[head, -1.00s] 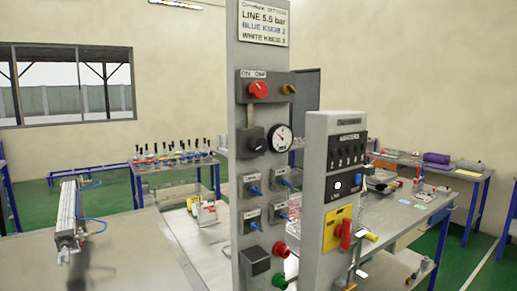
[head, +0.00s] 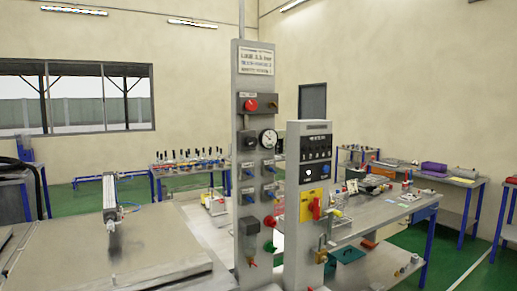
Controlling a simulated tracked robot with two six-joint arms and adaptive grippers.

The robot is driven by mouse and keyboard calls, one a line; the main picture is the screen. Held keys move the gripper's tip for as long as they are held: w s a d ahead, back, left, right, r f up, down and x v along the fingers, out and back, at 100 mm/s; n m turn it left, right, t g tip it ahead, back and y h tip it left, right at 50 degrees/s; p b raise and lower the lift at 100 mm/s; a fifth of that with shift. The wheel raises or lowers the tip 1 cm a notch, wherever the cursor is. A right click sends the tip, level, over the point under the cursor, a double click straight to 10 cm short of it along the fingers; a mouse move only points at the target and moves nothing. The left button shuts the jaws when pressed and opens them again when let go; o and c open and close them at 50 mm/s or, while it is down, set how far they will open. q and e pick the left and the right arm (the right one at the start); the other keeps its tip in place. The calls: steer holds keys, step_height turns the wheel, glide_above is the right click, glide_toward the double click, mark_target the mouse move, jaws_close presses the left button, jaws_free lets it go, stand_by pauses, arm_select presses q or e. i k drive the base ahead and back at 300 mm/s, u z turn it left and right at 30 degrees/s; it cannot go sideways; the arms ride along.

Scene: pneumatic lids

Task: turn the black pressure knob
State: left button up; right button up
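The black pressure knob (head: 249,142) sits on the tall grey panel (head: 242,215), below the red ON/OFF knob (head: 251,104). A round white gauge (head: 268,139) is beside it on the right. The pointer of the gauge is too small to read. Neither of my grippers shows in the head view, and nothing touches the knob.
A second, shorter grey panel (head: 293,240) with black, blue, white, yellow and red controls stands right of the tall one. A metal table with a pneumatic cylinder (head: 110,205) is at the left. Benches line the back and right. Green floor shows between them.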

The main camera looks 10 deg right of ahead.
mark_target(251, 141)
steer(key=z, duration=0.7)
steer(key=i, duration=1.85)
steer(key=u, duration=0.25)
